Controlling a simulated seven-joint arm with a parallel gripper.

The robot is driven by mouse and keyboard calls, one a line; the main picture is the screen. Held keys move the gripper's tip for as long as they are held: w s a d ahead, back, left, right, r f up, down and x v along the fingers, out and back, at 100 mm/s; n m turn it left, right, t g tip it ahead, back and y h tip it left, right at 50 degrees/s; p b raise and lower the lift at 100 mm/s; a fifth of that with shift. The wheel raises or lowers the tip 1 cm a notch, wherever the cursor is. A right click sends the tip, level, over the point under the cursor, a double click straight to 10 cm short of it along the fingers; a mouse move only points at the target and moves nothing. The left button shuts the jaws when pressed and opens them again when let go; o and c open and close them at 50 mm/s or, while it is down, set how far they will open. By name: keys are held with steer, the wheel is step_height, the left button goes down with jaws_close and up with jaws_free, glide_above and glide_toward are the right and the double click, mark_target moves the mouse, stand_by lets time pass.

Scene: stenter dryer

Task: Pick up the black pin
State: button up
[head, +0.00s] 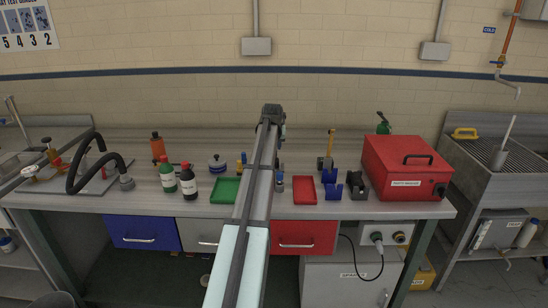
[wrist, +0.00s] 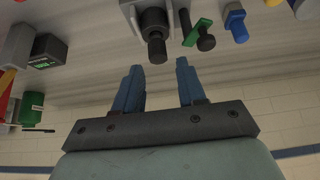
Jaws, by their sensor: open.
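My gripper (wrist: 159,76) is open in the wrist view, with two blue fingers apart and nothing between them. Past the fingertips, slightly left of the middle of the gap, is a thick black pin-like part (wrist: 154,32) at a grey block (wrist: 132,12). A thinner dark pin (wrist: 185,26) is to its right. Another dark, round-headed part (wrist: 206,41) is beside a green piece (wrist: 197,30). I cannot tell for certain which is the black pin. The fingers appear apart from all of them. In the head view my arm hides much of the bench's middle, and I cannot make out the pin.
The bench holds a green tray (head: 225,191), a red tray (head: 304,191), blue holders (head: 332,185) and a red box (head: 408,167). Green (head: 168,179) and black (head: 188,182) bottles stand left. A blue-topped part (wrist: 236,24) is right of the dark parts in the wrist view.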

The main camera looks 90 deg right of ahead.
steer(key=shift+x, duration=3.45)
steer(key=shift+s, duration=0.15)
jaws_close()
